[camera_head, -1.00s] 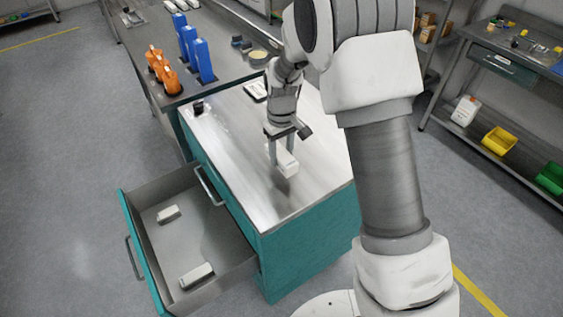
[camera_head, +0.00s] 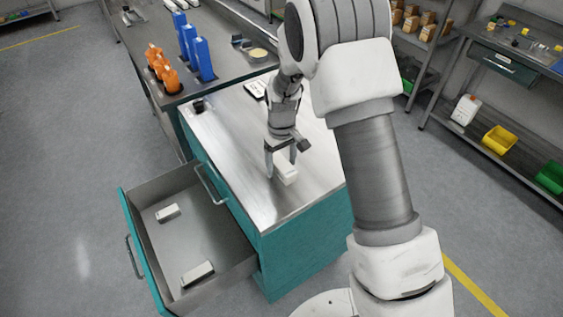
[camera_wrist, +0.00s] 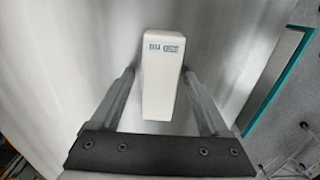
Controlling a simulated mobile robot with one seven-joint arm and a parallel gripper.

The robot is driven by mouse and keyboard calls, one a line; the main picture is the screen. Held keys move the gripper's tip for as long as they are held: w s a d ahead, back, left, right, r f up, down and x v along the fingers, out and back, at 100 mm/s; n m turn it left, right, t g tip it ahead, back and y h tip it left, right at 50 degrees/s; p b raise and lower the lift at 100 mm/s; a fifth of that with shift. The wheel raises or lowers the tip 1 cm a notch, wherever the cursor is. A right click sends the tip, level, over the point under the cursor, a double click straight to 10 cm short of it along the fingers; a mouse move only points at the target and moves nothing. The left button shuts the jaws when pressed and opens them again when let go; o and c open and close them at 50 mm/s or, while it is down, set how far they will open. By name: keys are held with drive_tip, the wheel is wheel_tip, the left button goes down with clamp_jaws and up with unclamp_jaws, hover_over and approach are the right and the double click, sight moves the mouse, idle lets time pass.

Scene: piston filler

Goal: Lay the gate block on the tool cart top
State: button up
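The white gate block (camera_head: 287,174), with a small dark printed label on one end, lies on the tool cart's bare metal top (camera_head: 235,135) near its front right. In the wrist view the block (camera_wrist: 162,85) sits between the two fingers with a visible gap on each side. My gripper (camera_head: 281,165) is open, low over the cart top, its fingers around the block but apart from it. The block's underside is hidden, but it appears to rest on the top.
The cart's teal drawer (camera_head: 150,245) is pulled open at the left, with two similar pale blocks (camera_head: 167,213) (camera_head: 197,274) inside. A small black object (camera_head: 198,106) stands at the cart's back left corner. Orange and blue items stand on the bench (camera_head: 222,60) behind.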

wheel_tip(320, 180, up, 12)
drive_tip(key=shift+r, duration=0.25)
idle(0.4)
wheel_tip(320, 180, up, 8)
drive_tip(key=m+t, duration=0.1)
drive_tip(key=m, duration=0.1)
hover_over(282, 163)
drive_tip(key=s+d, duration=0.4)
drive_tip(key=s+d+r+m+t, duration=0.1)
drive_tip(key=s+d+r+t, duration=0.1)
drive_tip(key=s+d+r, duration=0.3)
drive_tip(key=s+d+r+m+t, duration=0.15)
drive_tip(key=s+r, duration=0.25)
drive_tip(key=s, duration=0.4)
drive_tip(key=s+d+m+t, duration=0.1)
drive_tip(key=s+d+m, duration=0.1)
drive_tip(key=s, duration=0.6)
drive_tip(key=shift+d, duration=0.75)
drive_tip(key=shift+a+f, duration=0.1)
